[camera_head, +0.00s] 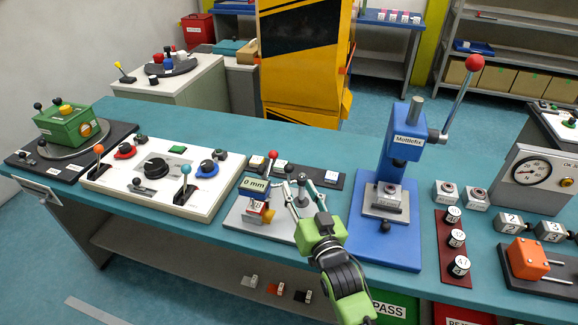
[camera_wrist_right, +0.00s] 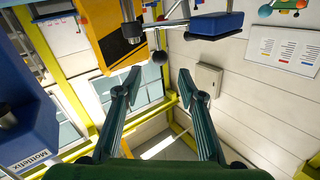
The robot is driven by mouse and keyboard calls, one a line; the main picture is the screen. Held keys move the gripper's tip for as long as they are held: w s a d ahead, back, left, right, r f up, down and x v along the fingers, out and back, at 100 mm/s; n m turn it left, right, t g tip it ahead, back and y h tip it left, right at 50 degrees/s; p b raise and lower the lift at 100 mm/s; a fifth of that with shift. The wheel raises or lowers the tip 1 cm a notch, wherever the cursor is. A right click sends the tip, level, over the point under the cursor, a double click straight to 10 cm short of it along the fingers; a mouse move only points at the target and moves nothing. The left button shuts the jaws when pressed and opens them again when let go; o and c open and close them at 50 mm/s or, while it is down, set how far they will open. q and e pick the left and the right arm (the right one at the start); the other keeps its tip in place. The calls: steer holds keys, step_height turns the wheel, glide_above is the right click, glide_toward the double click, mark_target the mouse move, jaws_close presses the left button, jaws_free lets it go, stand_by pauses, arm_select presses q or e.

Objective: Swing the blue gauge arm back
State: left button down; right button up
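The gauge fixture stands on a grey plate (camera_head: 232,217) at the middle of the bench, with a "0 mm" display (camera_head: 254,184) and a small blue part (camera_head: 262,201) below it. I cannot tell for sure which part is the blue gauge arm. A blue block on a metal rod (camera_wrist_right: 215,25) shows at the top of the right wrist view. My right gripper (camera_head: 305,190) is over the plate, right of the display, its fingers around or in front of a grey knobbed post. In the wrist view its fingers (camera_wrist_right: 160,78) are apart with nothing between them. My left gripper is not in view.
A blue Mottlefix press (camera_head: 402,150) with a red-balled lever stands close on the right. A white control panel (camera_head: 125,190) with levers and knobs is on the left. Numbered black weights (camera_head: 456,239) lie on a red strip farther right. The bench's back strip (camera_head: 225,135) is clear.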

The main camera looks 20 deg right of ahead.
mark_target(291, 172)
steer(key=w+p, duration=0.1)
steer(key=w, duration=0.8)
steer(key=shift+w, duration=0.15)
jaws_close()
